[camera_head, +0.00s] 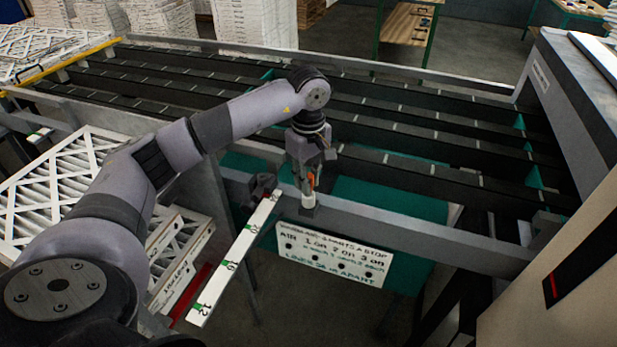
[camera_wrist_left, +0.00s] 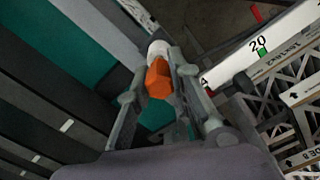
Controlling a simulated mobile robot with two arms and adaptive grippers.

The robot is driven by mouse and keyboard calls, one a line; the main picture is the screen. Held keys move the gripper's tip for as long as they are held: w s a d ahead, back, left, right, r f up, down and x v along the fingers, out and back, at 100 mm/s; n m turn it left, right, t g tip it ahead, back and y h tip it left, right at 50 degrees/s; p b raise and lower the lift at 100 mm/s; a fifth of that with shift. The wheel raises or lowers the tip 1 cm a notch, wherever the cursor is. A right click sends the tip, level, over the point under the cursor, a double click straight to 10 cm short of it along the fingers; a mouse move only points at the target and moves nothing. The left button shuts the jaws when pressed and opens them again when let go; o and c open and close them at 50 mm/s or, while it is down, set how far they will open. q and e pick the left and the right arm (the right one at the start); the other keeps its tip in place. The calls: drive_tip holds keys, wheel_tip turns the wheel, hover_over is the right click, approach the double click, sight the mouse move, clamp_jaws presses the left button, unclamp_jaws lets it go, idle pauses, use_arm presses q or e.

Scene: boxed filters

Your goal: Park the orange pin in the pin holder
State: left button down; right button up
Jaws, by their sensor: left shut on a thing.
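My left gripper (camera_head: 309,187) points down above the front rail of the conveyor and is shut on the orange pin (camera_head: 311,182). In the left wrist view the orange pin (camera_wrist_left: 158,80) sits between the two fingers (camera_wrist_left: 160,75), its orange end toward the camera. A white round piece (camera_head: 308,200) is directly below the pin, on a dark block at the rail; it looks like the pin holder. It also shows just past the pin in the left wrist view (camera_wrist_left: 157,48). The fingers hide where pin and white piece meet, so I cannot tell how deep the pin sits. My right gripper is not in view.
A white numbered scale bar (camera_head: 235,257) juts toward me left of the gripper. A white sign (camera_head: 334,256) hangs below the rail. Boxed filters (camera_head: 60,185) are stacked at the left. Dark conveyor lanes (camera_head: 420,130) lie behind; a grey machine (camera_head: 570,100) stands right.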

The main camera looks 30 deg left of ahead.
use_arm(q)
drive_tip(key=shift+f+b, duration=0.5)
drive_tip(key=shift+f, duration=0.2)
drive_tip(key=c, duration=1.4)
unclamp_jaws()
drive_tip(key=shift+o, duration=0.2)
drive_tip(key=shift+r, duration=0.15)
wheel_tip(320, 180, up, 12)
drive_tip(key=shift+f, duration=0.1)
